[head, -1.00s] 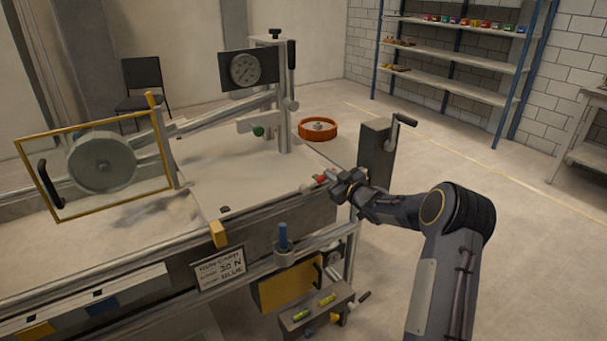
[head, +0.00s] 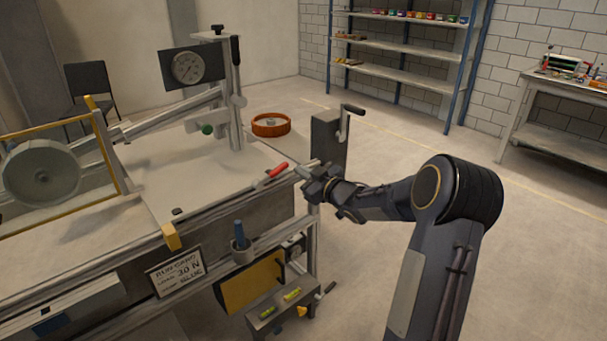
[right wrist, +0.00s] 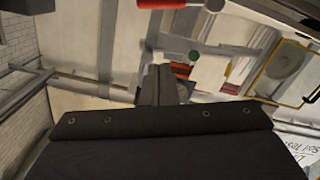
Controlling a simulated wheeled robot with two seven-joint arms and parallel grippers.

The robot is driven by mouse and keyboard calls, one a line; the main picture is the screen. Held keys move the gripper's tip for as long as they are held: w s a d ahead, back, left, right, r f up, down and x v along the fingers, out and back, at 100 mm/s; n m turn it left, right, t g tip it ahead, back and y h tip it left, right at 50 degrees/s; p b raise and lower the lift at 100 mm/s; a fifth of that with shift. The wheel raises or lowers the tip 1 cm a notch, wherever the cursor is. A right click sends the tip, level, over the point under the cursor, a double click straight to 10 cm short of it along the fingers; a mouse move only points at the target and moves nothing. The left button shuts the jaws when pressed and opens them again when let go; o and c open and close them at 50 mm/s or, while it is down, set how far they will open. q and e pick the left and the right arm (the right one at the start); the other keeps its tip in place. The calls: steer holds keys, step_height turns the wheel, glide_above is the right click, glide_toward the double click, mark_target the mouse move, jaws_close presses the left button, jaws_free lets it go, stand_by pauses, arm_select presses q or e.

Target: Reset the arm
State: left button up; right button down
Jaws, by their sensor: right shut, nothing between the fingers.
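The rig's grey arm (head: 162,118) slopes up from a large grey wheel (head: 42,174) at the left to an upright post (head: 232,105). A green knob (head: 207,129) hangs below the arm near the post; it also shows in the right wrist view (right wrist: 193,56). A red handle (head: 278,169) lies at the bed's right edge and shows at the top of the right wrist view (right wrist: 165,4). My right gripper (head: 302,172) is shut and empty, just right of the red handle and seemingly apart from it. My left gripper is out of view.
A dial gauge (head: 187,68) is on the post. A crank box (head: 328,138) stands close behind my right gripper. A run card (head: 175,271), a blue-handled tool in a cup (head: 240,243) and a yellow block (head: 171,237) line the front edge.

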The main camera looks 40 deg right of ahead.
stand_by(0.5)
steer(key=s+a+r+m+g+h+p, duration=0.1)
steer(key=s+a+r+m+g+h, duration=0.4)
steer(key=s, duration=0.4)
steer(key=s+a+f+g+y, duration=0.3)
steer(key=s+a, duration=0.7)
steer(key=s, duration=0.3)
steer(key=s+a+f+m+g+y+p, duration=0.1)
steer(key=s+a+f+g+y, duration=0.2)
steer(key=s+a, duration=0.7)
steer(key=s+f+y, duration=0.1)
steer(key=s, duration=0.3)
steer(key=shift+s+a+g+y, duration=0.3)
steer(key=shift+g, duration=0.1)
